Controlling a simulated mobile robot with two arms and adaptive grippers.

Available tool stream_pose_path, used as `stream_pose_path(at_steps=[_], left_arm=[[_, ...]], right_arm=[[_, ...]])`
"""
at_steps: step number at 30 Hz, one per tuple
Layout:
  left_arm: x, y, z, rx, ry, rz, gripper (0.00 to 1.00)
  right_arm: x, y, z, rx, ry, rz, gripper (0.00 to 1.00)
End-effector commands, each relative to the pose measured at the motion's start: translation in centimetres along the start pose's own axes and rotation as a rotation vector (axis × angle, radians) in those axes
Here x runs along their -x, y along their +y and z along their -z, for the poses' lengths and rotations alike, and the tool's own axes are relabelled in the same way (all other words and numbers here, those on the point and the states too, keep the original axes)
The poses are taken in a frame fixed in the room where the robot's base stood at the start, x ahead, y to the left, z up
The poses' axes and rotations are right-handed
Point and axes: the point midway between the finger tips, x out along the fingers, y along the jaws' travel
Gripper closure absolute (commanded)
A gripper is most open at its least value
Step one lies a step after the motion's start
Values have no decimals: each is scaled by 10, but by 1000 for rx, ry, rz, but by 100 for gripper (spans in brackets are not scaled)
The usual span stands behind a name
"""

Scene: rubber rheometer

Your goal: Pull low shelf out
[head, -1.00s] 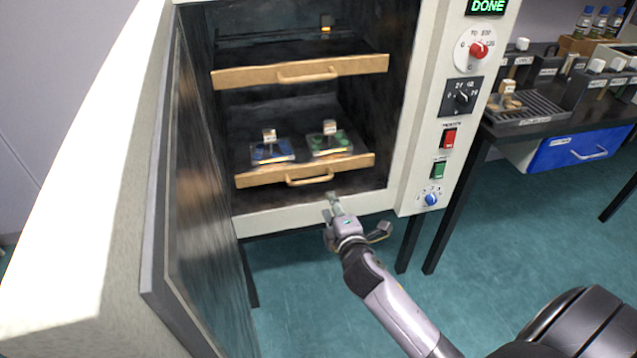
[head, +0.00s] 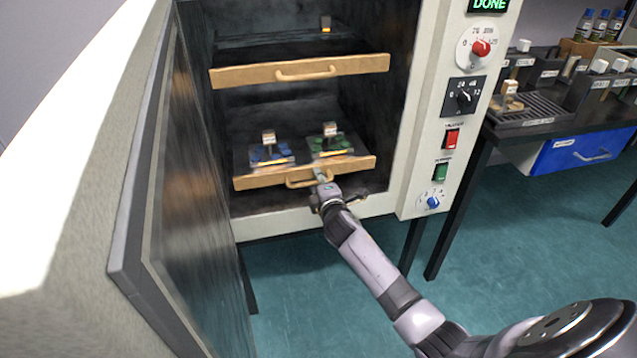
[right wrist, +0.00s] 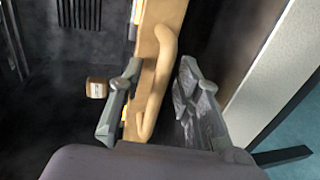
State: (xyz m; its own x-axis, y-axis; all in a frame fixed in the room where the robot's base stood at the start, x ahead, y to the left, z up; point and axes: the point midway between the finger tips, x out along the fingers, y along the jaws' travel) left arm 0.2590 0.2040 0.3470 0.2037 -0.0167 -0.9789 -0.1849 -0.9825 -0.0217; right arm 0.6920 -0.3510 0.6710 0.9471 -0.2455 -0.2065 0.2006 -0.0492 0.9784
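The low shelf (head: 262,180) sits inside the open cabinet, with a wooden front bar and a curved wooden handle (head: 298,183). My right gripper (head: 320,178) is at the right part of this handle. In the right wrist view the handle (right wrist: 160,85) lies between the two spread fingers of my right gripper (right wrist: 150,100), with a gap on the right side. The left finger overlaps the shelf's front bar (right wrist: 150,50). The shelf carries a blue sample mould (head: 270,154) and a green sample mould (head: 330,145). My left gripper is not in view.
The upper shelf (head: 235,76) with its own handle is above. The open cabinet door (head: 190,200) stands at the left. The control panel (head: 460,110) is at the right, its display reading DONE. A dark bench (head: 560,125) with a blue drawer (head: 580,150) stands further right.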

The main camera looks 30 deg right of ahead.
Motion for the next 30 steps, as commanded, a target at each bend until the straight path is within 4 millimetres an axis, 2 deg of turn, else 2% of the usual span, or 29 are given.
stream_pose_path(at_steps=[5,19,30], left_arm=[[0,0,0,0,0,0,100],[0,0,0,0,0,1,100],[0,0,-1,0,-1,1,100]], right_arm=[[0,0,0,0,0,0,69],[0,0,0,0,0,0,100],[0,0,0,0,0,0,100]])
